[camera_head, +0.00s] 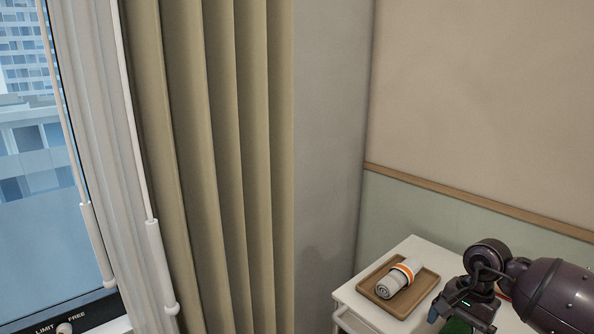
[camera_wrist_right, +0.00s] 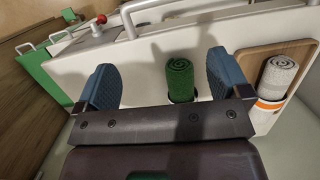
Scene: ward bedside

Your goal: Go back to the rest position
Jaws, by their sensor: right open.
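My right gripper (camera_wrist_right: 160,68) is open in the right wrist view, its two blue pads spread apart. A rolled green towel (camera_wrist_right: 180,78) shows beyond the gap between the pads, nearer the right pad; no contact is visible. In the head view my right arm comes in from the lower right over the cabinet, and its fingertips cannot be made out clearly. A green patch (camera_head: 458,324) shows under the wrist at the bottom edge, partly hidden. My left gripper is not in view.
A white bedside cabinet (camera_head: 355,302) stands in the corner. On it a wooden tray (camera_head: 424,288) holds a rolled white towel (camera_head: 392,281) with an orange band, left of my right arm. A curtain (camera_head: 215,150) and window are on the left; walls close the back.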

